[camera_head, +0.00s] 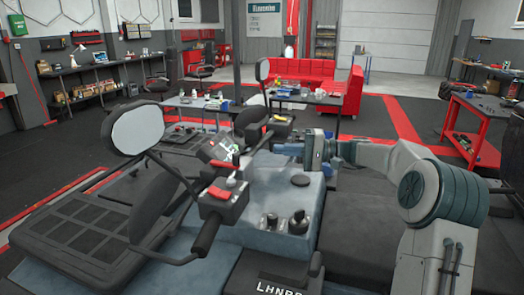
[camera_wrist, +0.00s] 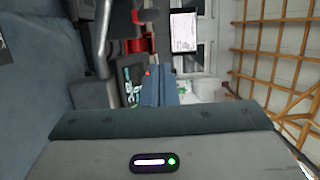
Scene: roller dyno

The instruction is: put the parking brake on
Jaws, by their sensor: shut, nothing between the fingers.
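A second red-marked control (camera_head: 222,164) shows farther along the bar. I cannot tell for certain which part is the parking brake. My gripper (camera_head: 286,150) reaches in from the right at the far side of the blue-grey console (camera_head: 270,200). It is shut and empty. Whether it touches the handlebar is unclear.
Round mirrors (camera_head: 138,130) stand up from the handlebars on stalks. Black knobs (camera_head: 298,222) rise from the console. A red sofa (camera_head: 318,80), a workbench with tools (camera_head: 95,70) and a red cart (camera_head: 475,120) stand farther back.

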